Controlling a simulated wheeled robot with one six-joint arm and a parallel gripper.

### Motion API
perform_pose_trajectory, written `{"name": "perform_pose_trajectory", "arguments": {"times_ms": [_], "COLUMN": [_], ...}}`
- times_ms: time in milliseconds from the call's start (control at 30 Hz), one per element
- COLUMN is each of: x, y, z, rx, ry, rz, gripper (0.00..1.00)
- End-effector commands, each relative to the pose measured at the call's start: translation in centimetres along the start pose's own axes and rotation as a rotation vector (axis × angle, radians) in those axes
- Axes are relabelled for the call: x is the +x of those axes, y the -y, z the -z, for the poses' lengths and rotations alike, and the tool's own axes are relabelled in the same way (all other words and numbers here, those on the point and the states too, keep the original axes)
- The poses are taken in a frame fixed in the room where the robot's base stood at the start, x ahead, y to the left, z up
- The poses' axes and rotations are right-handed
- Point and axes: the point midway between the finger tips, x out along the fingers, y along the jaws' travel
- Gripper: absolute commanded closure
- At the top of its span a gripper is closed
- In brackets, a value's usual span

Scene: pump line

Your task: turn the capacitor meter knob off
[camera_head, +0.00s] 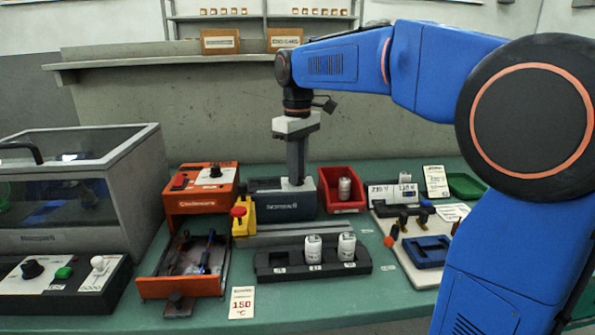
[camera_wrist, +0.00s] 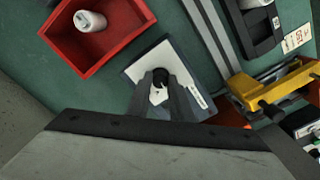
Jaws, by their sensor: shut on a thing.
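The capacitor meter is a dark grey-blue box (camera_head: 268,208) in the middle of the bench; its light top face (camera_wrist: 140,72) shows in the wrist view. A small black knob (camera_wrist: 160,77) sits on that face, with a white dial patch under it. My gripper (camera_head: 295,181) points straight down over the meter, and its fingertips (camera_wrist: 160,84) are shut on the knob from both sides. In the head view the fingers hide the knob. The knob's pointer direction cannot be told.
A red bin (camera_head: 343,207) holding a white capacitor stands right of the meter. A yellow clamp (camera_head: 243,222) and an orange unit (camera_head: 199,193) are left of it. A black rack (camera_head: 300,269) with white capacitors lies in front. A grey hooded box (camera_head: 70,200) stands far left.

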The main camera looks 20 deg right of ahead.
Motion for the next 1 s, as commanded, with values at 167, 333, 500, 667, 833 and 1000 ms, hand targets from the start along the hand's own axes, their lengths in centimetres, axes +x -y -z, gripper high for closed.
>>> {"name": "perform_pose_trajectory", "arguments": {"times_ms": [167, 333, 500, 667, 833, 1000], "x": [-0.1, -0.1, 0.0, -0.6, -3.0, -6.3], "y": [0.0, 0.0, 0.0, 0.0, -0.1, 0.0], "z": [0.0, 0.0, 0.0, 0.1, 0.1, 0.1], "rx": [0.000, 0.001, 0.001, 0.001, 0.001, 0.001], "ry": [-0.002, -0.002, -0.001, -0.002, -0.004, -0.004], "rz": [-0.001, -0.001, -0.001, -0.001, -0.002, -0.002], "gripper": [1.00, 0.62, 0.62, 0.62, 0.62, 0.62]}}
